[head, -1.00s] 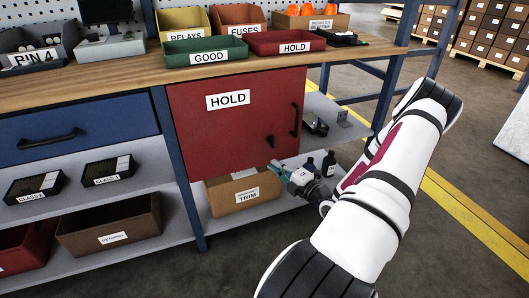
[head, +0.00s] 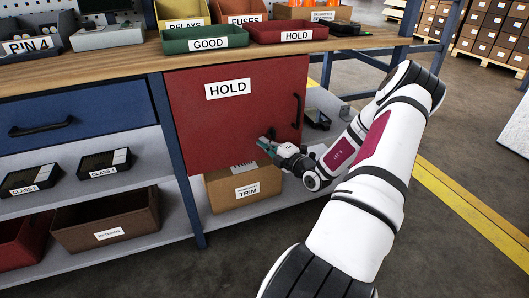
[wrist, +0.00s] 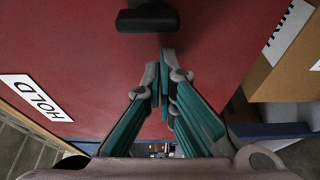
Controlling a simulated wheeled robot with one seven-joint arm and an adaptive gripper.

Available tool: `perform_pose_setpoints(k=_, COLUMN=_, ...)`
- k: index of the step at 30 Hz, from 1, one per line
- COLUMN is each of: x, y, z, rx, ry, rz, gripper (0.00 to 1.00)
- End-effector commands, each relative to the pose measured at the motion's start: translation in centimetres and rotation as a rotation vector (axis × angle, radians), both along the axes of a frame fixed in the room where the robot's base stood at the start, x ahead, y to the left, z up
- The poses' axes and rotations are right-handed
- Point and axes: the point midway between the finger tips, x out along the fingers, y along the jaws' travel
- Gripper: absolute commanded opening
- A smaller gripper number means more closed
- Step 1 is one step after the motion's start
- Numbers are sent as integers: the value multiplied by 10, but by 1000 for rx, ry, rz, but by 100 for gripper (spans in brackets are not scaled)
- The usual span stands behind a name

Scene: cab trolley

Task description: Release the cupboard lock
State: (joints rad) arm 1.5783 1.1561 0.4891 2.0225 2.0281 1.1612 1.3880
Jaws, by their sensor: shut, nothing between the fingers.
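The red cupboard door (head: 225,110) with its HOLD label is closed. A black vertical handle (head: 295,110) is on its right side. A short black piece, which looks like the lock's turning lever (wrist: 147,19), stands out from the door at the top of the wrist view. My gripper (head: 263,142) is at the lower right of the door and partly hides the lock in the head view. In the wrist view my gripper (wrist: 163,65) has its fingertips together, empty, just below the black lever. A gap shows between them; I cannot judge its depth.
A cardboard TRIM box (head: 244,188) sits on the shelf below the door, close under my gripper. The worktop (head: 120,75) with several bins is above. Blue bench posts (head: 176,150) frame the cupboard. Open floor (head: 460,160) lies to the right.

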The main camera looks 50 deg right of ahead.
Motion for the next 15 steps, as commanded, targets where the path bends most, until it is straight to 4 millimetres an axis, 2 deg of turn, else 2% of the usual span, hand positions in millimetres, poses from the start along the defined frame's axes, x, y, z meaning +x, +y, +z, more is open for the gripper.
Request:
perform_pose_setpoints(k=6, x=-7, y=-13, z=0, rx=0, ry=-2, rz=4, gripper=0)
perform_pose_setpoints(k=15, x=-9, y=-14, z=1, rx=1, ry=-2, rz=5, gripper=0)
